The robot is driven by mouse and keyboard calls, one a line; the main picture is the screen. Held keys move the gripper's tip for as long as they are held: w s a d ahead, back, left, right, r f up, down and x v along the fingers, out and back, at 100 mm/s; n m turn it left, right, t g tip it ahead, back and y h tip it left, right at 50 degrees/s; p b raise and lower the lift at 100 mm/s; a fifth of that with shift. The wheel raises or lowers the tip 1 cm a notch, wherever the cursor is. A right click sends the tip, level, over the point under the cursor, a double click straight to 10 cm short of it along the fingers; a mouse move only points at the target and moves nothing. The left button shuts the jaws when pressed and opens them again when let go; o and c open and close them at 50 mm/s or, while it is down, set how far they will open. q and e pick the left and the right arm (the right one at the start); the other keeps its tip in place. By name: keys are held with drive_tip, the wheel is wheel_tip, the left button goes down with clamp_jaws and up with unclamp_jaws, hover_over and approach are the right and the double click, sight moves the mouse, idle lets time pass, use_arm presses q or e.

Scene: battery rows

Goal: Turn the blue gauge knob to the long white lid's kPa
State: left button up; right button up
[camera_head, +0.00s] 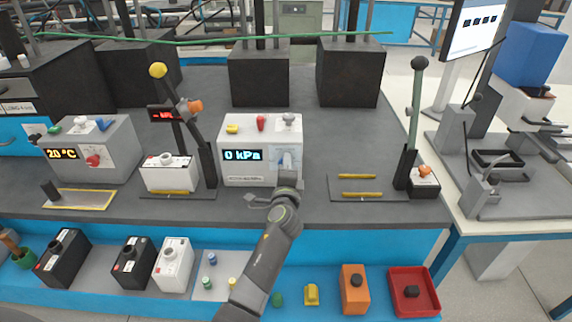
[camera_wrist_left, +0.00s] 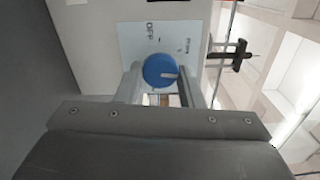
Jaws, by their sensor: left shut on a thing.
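The white gauge box (camera_head: 232,178) stands on the grey bench, and its display (camera_head: 242,155) reads 0 kPa. The blue knob (camera_wrist_left: 158,70) is on its front plate, beside the printed word OFF. A pale mark on the knob points right in the left wrist view. My left gripper (camera_head: 287,166) is at the front of the box, with its fingers (camera_wrist_left: 160,84) shut on the knob from both sides. In the head view the gripper mostly hides the knob. A white battery (camera_head: 172,266) lies in the lower row. I cannot read any kPa value on a lid.
A grey box (camera_head: 118,140) showing 20 °C stands left. Between the boxes is a tester (camera_head: 208,165) with a white battery (camera_head: 166,178). Another tester with a green lever (camera_head: 415,105) stands right. Black batteries (camera_head: 62,258), an orange block (camera_head: 354,292) and a red tray (camera_head: 426,308) are below.

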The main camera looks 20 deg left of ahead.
use_arm(q)
drive_tip(key=shift+m+p, duration=0.7)
drive_tip(key=shift+m, duration=1.5)
drive_tip(key=o, duration=0.9)
drive_tip(key=shift+f, duration=0.1)
drive_tip(key=shift+o, duration=0.2)
drive_tip(key=shift+s+a+f, duration=0.1)
